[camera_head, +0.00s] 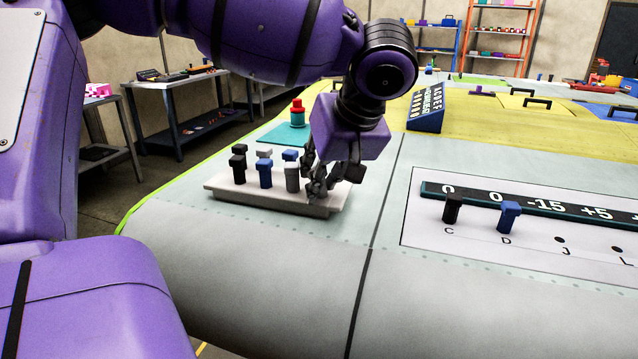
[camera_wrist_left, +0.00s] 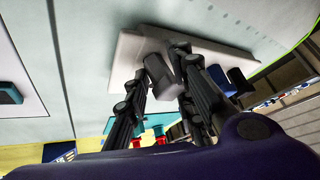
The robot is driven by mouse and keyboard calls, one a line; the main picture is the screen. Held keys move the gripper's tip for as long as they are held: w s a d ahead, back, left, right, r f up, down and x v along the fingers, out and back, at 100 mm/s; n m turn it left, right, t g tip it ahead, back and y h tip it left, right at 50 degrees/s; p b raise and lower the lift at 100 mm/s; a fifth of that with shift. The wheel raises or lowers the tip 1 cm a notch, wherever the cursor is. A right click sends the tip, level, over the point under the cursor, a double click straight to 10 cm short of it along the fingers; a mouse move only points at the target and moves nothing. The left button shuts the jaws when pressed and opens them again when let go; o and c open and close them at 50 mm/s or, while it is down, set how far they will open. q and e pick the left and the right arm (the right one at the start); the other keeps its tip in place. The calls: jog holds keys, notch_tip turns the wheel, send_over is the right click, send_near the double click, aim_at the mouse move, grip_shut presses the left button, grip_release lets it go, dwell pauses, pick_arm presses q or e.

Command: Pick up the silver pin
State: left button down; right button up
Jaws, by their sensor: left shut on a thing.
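My left gripper (camera_head: 318,180) points down at that end of the tray. In the left wrist view, the silver pin (camera_wrist_left: 160,72) is between the two fingers of my left gripper (camera_wrist_left: 160,90), which is shut on it. The pin's lower end appears to be at the tray still. My right gripper is not in view.
Beside the silver pin stand a blue pin (camera_head: 265,172) and a black pin (camera_head: 238,168), with more pins behind. A red and teal object (camera_head: 297,112) stands behind the tray. A label panel (camera_head: 530,206) at right holds a black pin (camera_head: 453,209) and a blue pin (camera_head: 508,216).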

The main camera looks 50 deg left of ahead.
pick_arm(q)
jog(key=shift+s+f, duration=0.2)
jog(key=shift+f, duration=0.35)
jog(key=shift+w+a+r, duration=0.1)
jog(key=shift+w+r, duration=0.1)
jog(key=shift+r, duration=0.4)
notch_tip(320, 180, up, 3)
jog(key=shift+s+f, duration=0.1)
jog(key=shift+s, duration=0.05)
jog(key=s+d+r, duration=0.9)
jog(key=shift+s+d+r+p, duration=0.2)
jog(key=shift+d+p, duration=0.15)
